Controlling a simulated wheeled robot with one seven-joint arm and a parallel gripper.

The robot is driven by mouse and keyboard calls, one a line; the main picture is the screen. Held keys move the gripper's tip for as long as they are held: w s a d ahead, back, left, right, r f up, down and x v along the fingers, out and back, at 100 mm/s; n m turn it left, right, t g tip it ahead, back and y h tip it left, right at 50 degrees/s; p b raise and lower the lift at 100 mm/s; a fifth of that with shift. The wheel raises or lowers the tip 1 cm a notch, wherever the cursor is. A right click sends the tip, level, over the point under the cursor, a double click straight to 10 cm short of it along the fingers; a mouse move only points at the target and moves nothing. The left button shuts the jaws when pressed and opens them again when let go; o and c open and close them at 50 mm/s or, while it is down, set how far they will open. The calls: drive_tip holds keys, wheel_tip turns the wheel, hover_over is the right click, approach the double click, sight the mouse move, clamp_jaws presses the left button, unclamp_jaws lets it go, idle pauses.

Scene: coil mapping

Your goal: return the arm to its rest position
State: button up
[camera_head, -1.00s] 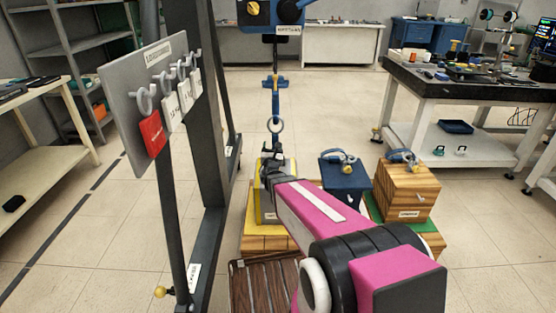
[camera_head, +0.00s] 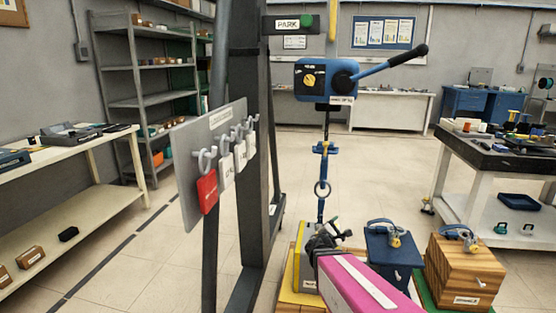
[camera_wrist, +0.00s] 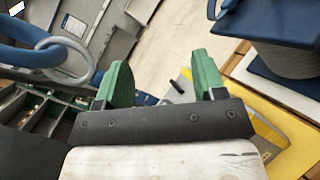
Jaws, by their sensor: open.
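My pink arm (camera_head: 360,290) reaches forward from the bottom of the head view. My gripper (camera_head: 324,232) is at its far end, just below the hanging hoist ring (camera_head: 322,188) and in front of a yellow-edged grey block. In the wrist view my gripper (camera_wrist: 160,82) has its two green fingers well apart, with nothing between them. A grey ring with blue parts (camera_wrist: 65,60) is left of the fingers there, apart from them. Part of a blue block (camera_wrist: 275,22) shows at upper right.
The blue hoist (camera_head: 325,80) hangs above. A tag board (camera_head: 215,160) and dark post (camera_head: 250,150) stand left of the arm. A blue block (camera_head: 390,255) and wooden block (camera_head: 462,270) stand right. Benches line both sides; open floor lies behind.

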drive_tip(key=s+d+f+m+g+y, duration=0.3)
drive_tip(key=s+f+m+g, duration=0.3)
drive_tip(key=s+m+g, duration=0.6)
drive_tip(key=s+a+f+m+g+y, duration=0.2)
drive_tip(key=s+a+m+y, duration=0.1)
drive_tip(key=a+m+y, duration=0.4)
drive_tip(key=a+y, duration=0.2)
drive_tip(key=a, duration=0.1)
drive_tip(key=shift+s, duration=0.15)
drive_tip(key=shift+c, duration=0.4)
